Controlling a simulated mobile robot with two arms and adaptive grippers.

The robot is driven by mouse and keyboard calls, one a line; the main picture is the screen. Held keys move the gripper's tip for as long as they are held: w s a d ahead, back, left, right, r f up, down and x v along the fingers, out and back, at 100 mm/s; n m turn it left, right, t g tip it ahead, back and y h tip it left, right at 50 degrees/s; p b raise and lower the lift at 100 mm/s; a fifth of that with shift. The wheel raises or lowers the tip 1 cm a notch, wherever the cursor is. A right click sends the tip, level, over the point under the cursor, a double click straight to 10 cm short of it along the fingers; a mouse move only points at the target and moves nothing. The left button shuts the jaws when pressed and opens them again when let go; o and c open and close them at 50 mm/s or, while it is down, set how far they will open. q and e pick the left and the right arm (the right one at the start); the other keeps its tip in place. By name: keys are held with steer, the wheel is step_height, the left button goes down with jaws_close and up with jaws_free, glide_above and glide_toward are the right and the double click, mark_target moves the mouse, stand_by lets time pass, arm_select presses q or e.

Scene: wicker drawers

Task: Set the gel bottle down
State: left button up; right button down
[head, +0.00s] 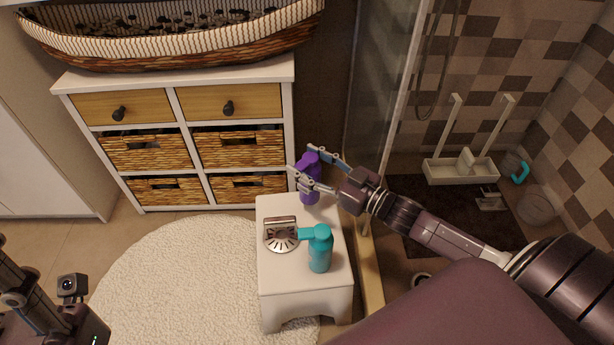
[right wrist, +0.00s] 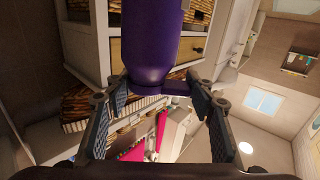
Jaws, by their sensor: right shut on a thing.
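My right gripper (head: 302,163) is shut on a purple bottle (head: 309,192), with one finger on each side of it. The bottle is over the back end of a white stool (head: 272,209). I cannot tell whether its base touches the stool top. In the right wrist view the purple bottle (right wrist: 153,45) sits between the two fingers of the gripper (right wrist: 155,82). A teal bottle (head: 320,253) stands nearer on the stool, beside a metal soap dish (head: 281,238). The fingers of my left gripper do not show.
A white dresser (head: 182,75) with wicker drawers (head: 238,146) stands behind the stool. A round cream rug (head: 180,280) lies left of it. A glass shower panel (head: 372,90) and a wooden sill (head: 369,280) are close on the right. A white caddy (head: 460,171) is in the shower.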

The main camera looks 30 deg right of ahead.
mark_target(315, 178)
step_height(315, 178, down, 4)
steer(key=shift+f+b, duration=0.15)
steer(key=shift+b, duration=0.95)
steer(key=c, duration=0.9)
jaws_free()
